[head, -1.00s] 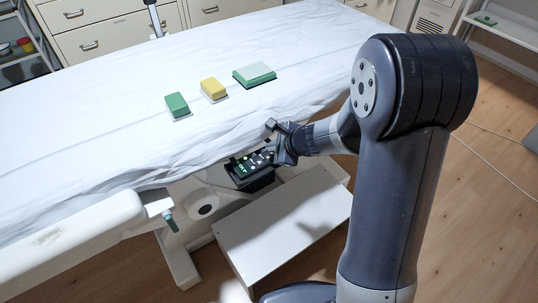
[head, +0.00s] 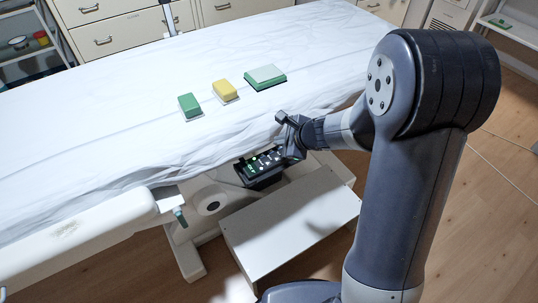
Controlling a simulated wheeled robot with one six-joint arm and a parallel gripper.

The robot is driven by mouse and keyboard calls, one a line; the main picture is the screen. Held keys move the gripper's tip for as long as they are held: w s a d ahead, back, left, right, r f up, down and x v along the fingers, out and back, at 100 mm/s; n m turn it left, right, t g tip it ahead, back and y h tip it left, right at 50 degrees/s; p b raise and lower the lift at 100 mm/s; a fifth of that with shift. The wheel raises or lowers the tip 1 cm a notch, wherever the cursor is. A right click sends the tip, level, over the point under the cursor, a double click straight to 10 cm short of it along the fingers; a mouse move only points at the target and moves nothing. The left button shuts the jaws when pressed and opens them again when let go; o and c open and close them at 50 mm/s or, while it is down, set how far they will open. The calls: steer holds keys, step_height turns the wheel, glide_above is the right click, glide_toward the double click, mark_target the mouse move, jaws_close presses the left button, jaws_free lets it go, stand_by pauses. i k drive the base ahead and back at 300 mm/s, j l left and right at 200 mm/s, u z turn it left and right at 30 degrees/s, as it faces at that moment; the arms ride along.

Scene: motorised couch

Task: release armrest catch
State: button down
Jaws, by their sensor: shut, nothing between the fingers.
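The armrest (head: 70,238) is a long off-white padded piece at the lower left, beside the sheeted couch. A small green-grey lever (head: 180,216), apparently its catch, hangs below the white bracket (head: 170,202) at the armrest's right end. My gripper (head: 283,122) is shut and empty. It is at the couch's near edge, right of the catch and well apart from it, just above and beside a black control box with lit keys (head: 260,167). My gripper partly covers the box's right end; whether they touch is unclear.
A white step (head: 290,225) stands on the floor below the box. A green block (head: 190,104), a yellow block (head: 225,90) and a pale green-edged box (head: 265,77) lie on the sheet (head: 110,140). Drawers (head: 110,35) stand behind. Space around the catch looks clear.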

mark_target(177, 211)
steer(key=u, duration=1.9)
